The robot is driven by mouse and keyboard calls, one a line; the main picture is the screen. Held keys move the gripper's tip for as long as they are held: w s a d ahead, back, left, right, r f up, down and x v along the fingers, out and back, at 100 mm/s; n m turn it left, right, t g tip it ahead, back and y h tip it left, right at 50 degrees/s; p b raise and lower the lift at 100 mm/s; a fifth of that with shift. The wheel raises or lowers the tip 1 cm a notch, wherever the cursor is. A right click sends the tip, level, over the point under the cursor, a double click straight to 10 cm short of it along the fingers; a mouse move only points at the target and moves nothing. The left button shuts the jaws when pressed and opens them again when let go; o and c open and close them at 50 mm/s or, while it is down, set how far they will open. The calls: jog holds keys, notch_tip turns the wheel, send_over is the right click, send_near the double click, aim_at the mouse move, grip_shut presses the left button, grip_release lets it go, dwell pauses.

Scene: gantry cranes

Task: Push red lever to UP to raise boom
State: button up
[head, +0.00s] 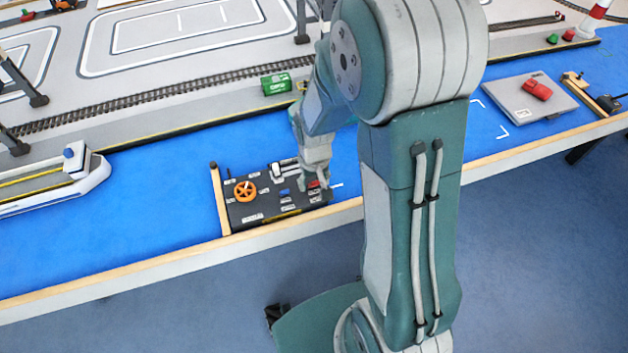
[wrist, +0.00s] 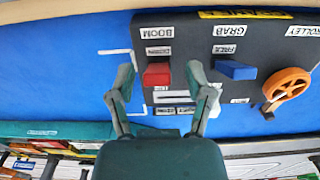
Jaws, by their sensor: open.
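The black control panel (head: 290,208) stands on the blue table top, near its front edge. The red lever (wrist: 156,75) is under the BOOM label (wrist: 154,32) in the wrist view, which shows the panel upside down. The lever sits close to the DOWN label (wrist: 158,50). My gripper (wrist: 159,73) is open, with one fingertip on each side of the lever and gaps visible. In the head view my gripper (head: 314,182) is over the panel's right end.
The blue GRAB lever (wrist: 236,70) is beside my gripper's right finger in the wrist view. An orange wheel (wrist: 288,84) is farther right. A wooden strip (head: 220,199) borders the panel's left side. A green container (head: 275,84) stands behind, near the rails.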

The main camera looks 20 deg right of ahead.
jog(key=shift+d, duration=0.1)
grip_shut()
